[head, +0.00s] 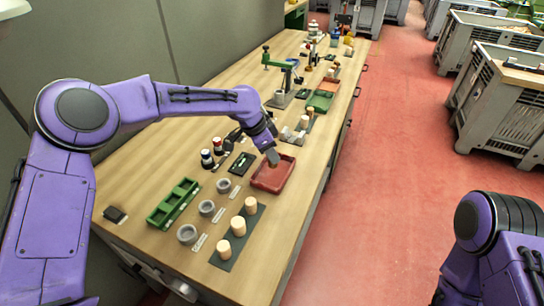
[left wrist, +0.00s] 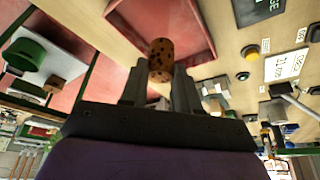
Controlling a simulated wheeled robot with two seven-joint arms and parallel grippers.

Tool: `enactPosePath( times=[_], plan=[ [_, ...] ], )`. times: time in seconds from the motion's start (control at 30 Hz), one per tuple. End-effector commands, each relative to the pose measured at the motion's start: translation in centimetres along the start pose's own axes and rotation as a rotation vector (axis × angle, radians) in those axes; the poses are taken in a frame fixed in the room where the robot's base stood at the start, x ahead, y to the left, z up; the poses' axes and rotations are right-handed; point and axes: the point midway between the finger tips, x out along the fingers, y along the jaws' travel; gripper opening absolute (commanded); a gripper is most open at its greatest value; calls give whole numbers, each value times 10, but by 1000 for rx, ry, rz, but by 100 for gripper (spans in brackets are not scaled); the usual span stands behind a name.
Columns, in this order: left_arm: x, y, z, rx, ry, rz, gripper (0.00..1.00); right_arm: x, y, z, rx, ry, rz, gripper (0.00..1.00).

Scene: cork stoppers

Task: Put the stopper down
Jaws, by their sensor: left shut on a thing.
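My left gripper (head: 271,158) is over the red tray (head: 288,184) on the workbench. In the left wrist view the gripper (left wrist: 160,78) is shut on a speckled brown cork stopper (left wrist: 160,54), held between the fingertips. The red tray also shows in the left wrist view (left wrist: 205,28), behind the stopper. Whether the stopper touches the tray I cannot tell. My right arm shows at the lower right of the head view, but its gripper is out of view.
Several pale cylinders stand on a dark mat (head: 222,263) near the front edge. Grey rings (head: 207,208) and a green tray (head: 172,203) lie left of them. Two dark-bodied jars (head: 207,159) stand left of a dark display (head: 242,163). A green press (head: 282,66) stands farther back.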

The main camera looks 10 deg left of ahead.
Motion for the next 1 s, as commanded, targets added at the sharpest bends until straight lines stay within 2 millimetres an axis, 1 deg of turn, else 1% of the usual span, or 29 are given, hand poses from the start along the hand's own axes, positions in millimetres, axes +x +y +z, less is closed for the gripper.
enactPosePath(
  times=[0.03,0.17,0.3,0.4,0.73,0.77,0.8,0.83,1.0],
  plan=[
    [5,-4,-2,0,0,0,0,-3,0,-1,0,0,0,43],
    [18,-10,-3,0,-1,1,0,-6,1,-2,0,-1,0,43],
    [38,-10,5,1,-2,5,0,-19,2,-8,0,-1,0,43],
    [47,-11,8,2,-1,1,0,-20,2,-8,0,0,0,43],
    [52,-11,10,2,0,1,0,-17,2,-7,0,-1,0,43],
    [51,-11,10,2,0,0,40,-17,2,-7,0,-1,0,43],
    [51,-11,10,2,0,0,53,-17,2,-7,0,-1,0,43],
    [51,-11,10,2,0,0,56,-17,2,-7,0,-1,0,43],
    [51,-11,10,2,0,0,56,-17,2,-7,0,-1,0,43]
  ],
)
